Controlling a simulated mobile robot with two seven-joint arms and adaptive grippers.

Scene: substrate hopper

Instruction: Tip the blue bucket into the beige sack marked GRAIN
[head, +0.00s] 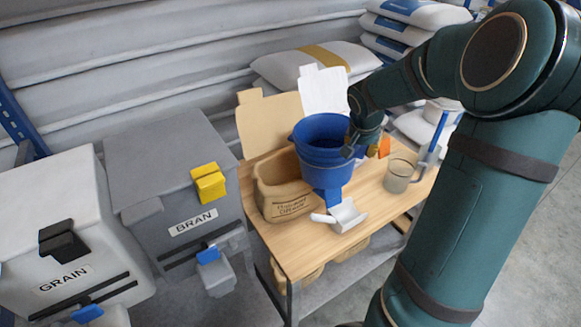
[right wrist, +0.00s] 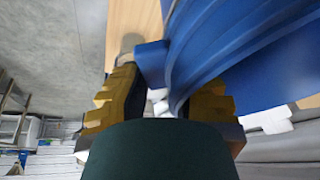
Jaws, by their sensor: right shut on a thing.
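The blue bucket (head: 323,158) is upright, or nearly so, over the table, just right of the beige sack (head: 287,207). It overlaps the sack's right edge in the head view; I cannot tell whether it touches the table. My right gripper (head: 358,146) is shut on the bucket's right side near the rim. The right wrist view shows the blue bucket wall (right wrist: 240,50) at the fingers (right wrist: 165,95). The sack stands open, with dark print on its front too small to read surely. The bucket's contents are hidden. My left gripper is out of view.
A white scoop (head: 347,215) lies in front of the bucket on the wooden table (head: 305,253). A clear jug (head: 400,175) stands right. Grey BRAN (head: 165,180) and white GRAIN (head: 50,220) bins stand left. Boards (head: 268,125) and filled sacks (head: 310,62) are behind.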

